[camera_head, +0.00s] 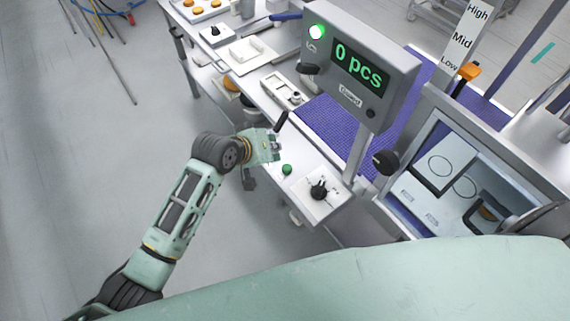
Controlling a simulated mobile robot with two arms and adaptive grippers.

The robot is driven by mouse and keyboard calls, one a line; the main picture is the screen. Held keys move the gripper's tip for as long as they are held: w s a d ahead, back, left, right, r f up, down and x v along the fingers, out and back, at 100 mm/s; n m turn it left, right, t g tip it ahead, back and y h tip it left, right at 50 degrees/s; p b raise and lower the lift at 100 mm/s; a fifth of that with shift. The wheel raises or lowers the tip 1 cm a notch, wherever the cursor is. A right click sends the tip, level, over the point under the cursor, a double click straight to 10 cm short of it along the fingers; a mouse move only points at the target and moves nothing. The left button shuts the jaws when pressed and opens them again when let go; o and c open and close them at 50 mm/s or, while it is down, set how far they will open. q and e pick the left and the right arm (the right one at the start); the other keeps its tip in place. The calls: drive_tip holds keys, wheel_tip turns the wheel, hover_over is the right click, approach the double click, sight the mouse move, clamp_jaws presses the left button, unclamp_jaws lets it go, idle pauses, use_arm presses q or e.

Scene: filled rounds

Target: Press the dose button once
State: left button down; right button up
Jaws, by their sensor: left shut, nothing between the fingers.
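A small green button (286,169), which looks like the dose button, sits on the near end of the white bench top. My left gripper (281,122) reaches in from the left at the bench edge. Its dark fingers are shut and empty, pointing up and right, apart from the green button, which lies below and right of them in the picture. The counter display (359,67) on a post reads "0 pcs", with a lit green lamp (317,32) at its upper left. My right gripper is out of view.
A black knob (319,189) on a white plate is right of the button. A purple conveyor belt (331,126) runs behind the display post. A framed screen panel (437,178) stands at right. White trays (246,54) lie farther along the bench. Floor at left is mostly clear.

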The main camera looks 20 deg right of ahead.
use_arm(q)
wheel_tip(320, 180, up, 5)
hover_over(287, 169)
drive_tip(key=w, duration=0.2)
drive_tip(key=shift+w+a+f+h, duration=0.2)
drive_tip(key=shift+h, duration=0.1)
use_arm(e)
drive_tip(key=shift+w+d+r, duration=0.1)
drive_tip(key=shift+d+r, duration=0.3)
use_arm(q)
drive_tip(key=shift+a, duration=0.1)
